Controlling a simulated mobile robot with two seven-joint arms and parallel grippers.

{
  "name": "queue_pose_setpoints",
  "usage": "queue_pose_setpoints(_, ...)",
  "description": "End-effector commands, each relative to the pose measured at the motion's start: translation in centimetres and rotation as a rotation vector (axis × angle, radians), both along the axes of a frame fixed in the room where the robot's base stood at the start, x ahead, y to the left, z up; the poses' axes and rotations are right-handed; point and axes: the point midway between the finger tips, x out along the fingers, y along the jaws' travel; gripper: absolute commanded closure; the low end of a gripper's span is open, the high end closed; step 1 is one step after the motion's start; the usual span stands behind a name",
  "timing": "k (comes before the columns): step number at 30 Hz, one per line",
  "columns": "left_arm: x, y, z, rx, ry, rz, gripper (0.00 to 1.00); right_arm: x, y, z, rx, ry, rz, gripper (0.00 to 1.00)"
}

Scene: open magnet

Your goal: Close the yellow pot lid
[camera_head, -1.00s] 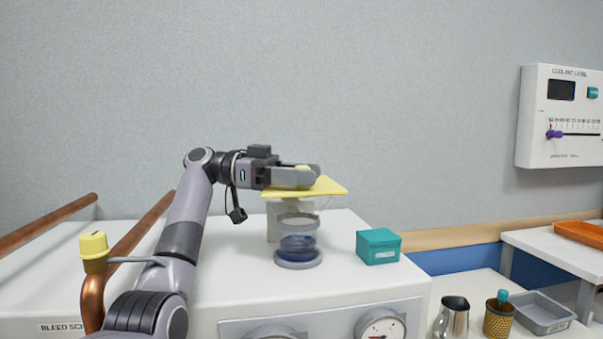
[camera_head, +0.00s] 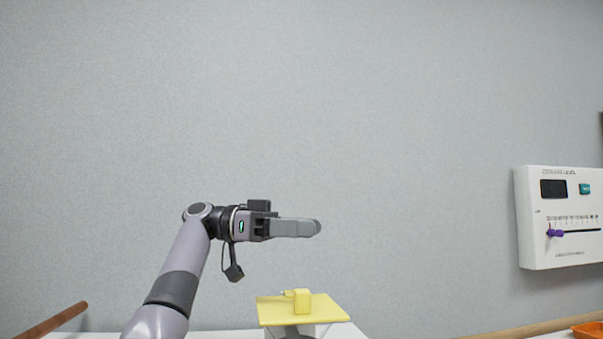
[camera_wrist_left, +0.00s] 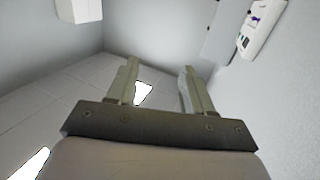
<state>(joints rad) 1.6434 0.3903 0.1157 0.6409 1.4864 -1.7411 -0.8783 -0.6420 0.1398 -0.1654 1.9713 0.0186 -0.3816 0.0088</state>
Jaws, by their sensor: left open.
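The yellow pot lid (camera_head: 274,313), a flat square plate with a yellow block-shaped knob (camera_head: 302,301), lies roughly level at the bottom of the head view. A bit of grey shows under its front edge. The pot below is cut off by the frame, so I cannot tell how the lid sits on it. My left gripper (camera_head: 318,228) is above the lid, clear of the knob, and points right. In the left wrist view its two fingers (camera_wrist_left: 160,75) are apart with nothing between them. My right gripper is not in view.
A white wall panel (camera_head: 532,240) with a purple slider hangs at the right. A copper pipe (camera_head: 52,320) shows at lower left and an orange tray (camera_head: 587,329) at lower right. The space around my gripper in front of the wall is clear.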

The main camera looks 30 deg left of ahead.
Motion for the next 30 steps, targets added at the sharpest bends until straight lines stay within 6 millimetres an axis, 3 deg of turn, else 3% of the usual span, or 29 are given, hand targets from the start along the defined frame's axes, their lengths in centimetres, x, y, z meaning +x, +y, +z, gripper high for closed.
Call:
queue_pose_setpoints(1, 0.0, 0.0, 1.8, 0.0, -0.001, -0.001, 0.49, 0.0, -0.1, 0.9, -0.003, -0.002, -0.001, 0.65)
queue_pose_setpoints(3, -0.1, 0.0, 3.3, -0.001, -0.001, -0.001, 0.49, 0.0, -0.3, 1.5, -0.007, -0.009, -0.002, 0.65)
queue_pose_setpoints(10, 0.0, 0.0, 6.9, 0.001, 0.001, -0.001, 0.49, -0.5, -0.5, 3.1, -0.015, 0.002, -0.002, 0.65)
queue_pose_setpoints(17, 0.0, 0.0, 8.1, 0.002, 0.001, -0.001, 0.49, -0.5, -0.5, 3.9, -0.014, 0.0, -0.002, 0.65)
queue_pose_setpoints(30, 0.0, 0.0, 8.1, 0.002, 0.001, -0.001, 0.49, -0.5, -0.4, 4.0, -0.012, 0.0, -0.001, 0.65)
